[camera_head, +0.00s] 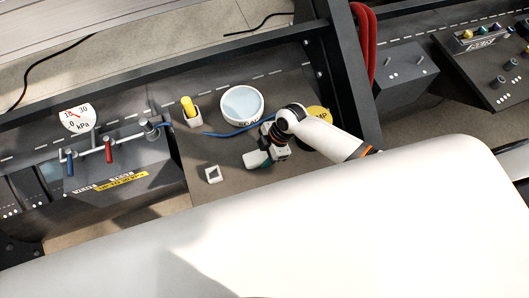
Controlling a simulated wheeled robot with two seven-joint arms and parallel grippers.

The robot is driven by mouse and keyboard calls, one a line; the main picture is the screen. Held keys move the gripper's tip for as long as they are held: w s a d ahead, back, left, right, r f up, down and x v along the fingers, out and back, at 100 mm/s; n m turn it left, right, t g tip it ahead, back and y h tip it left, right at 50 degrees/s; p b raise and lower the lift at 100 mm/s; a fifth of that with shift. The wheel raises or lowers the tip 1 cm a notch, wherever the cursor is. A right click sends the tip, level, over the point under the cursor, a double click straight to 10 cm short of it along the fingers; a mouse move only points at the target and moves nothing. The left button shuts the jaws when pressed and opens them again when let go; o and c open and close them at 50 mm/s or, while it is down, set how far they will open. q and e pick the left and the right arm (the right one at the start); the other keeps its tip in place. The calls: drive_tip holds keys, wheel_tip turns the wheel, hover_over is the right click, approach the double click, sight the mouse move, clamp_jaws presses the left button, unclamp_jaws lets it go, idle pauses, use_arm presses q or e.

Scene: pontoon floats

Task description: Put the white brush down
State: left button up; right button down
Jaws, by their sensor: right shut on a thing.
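My right gripper (267,151) reaches in from the right over the dark bench top (222,147). It is shut on the white brush (254,159), a small pale block with a green part at its lower edge. The brush is at or close above the bench top; I cannot tell whether it touches. The gripper's fingers are partly hidden by its own wrist. My left gripper is not in view.
A round white dish (242,119) stands behind the gripper. A yellow-topped white holder (190,110) and a small white box with a dark face (213,174) lie left. A yellow disc (320,113) is partly behind my wrist. A gauge (76,117) and valves are further left.

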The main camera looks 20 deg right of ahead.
drive_tip(key=shift+f, duration=0.1)
drive_tip(key=c, duration=0.8)
unclamp_jaws()
drive_tip(key=shift+f, duration=0.1)
drive_tip(key=shift+d+b, duration=0.1)
drive_tip(key=shift+b, duration=0.3)
drive_tip(key=b+v, duration=0.1)
drive_tip(key=v, duration=1.1)
drive_tip(key=shift+w+d, duration=0.1)
drive_tip(key=shift+f, duration=0.1)
